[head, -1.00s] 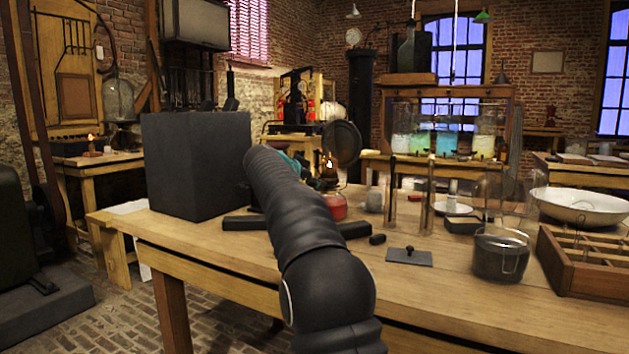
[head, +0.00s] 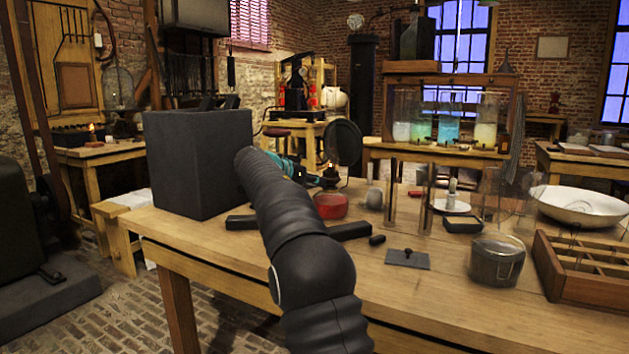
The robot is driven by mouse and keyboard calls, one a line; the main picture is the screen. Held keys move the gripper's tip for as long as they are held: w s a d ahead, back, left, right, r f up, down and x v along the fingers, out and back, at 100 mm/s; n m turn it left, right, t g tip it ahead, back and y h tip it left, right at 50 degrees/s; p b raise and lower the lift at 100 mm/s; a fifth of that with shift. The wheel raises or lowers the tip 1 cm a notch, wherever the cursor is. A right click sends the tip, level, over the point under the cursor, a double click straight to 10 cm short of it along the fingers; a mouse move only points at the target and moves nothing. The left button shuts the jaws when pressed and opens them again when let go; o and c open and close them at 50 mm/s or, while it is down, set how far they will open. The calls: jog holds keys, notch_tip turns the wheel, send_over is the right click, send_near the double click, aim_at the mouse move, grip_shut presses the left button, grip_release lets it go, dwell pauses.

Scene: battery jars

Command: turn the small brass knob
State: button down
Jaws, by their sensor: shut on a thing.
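An oil lamp with a red base (head: 332,205) stands on the wooden table, in front of a dark round disc (head: 342,142). A small flame burns at its burner. My arm reaches forward from the bottom and hides much of my gripper (head: 318,180). The gripper's dark end and a teal part show just left of the lamp's burner. It is shut at the burner's side, where the small brass knob would be. The knob itself is too small and covered to make out.
A large dark box (head: 198,163) stands left of my arm. Dark bars lie by the lamp's foot. A small plate with a knob (head: 407,259), a glass jar (head: 497,261), a white bowl (head: 580,205) and a divided wooden tray (head: 590,266) are to the right.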

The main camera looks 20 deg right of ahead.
jog(key=c, duration=1)
grip_release()
jog(key=v, duration=1.2)
jog(key=shift+s, duration=0.1)
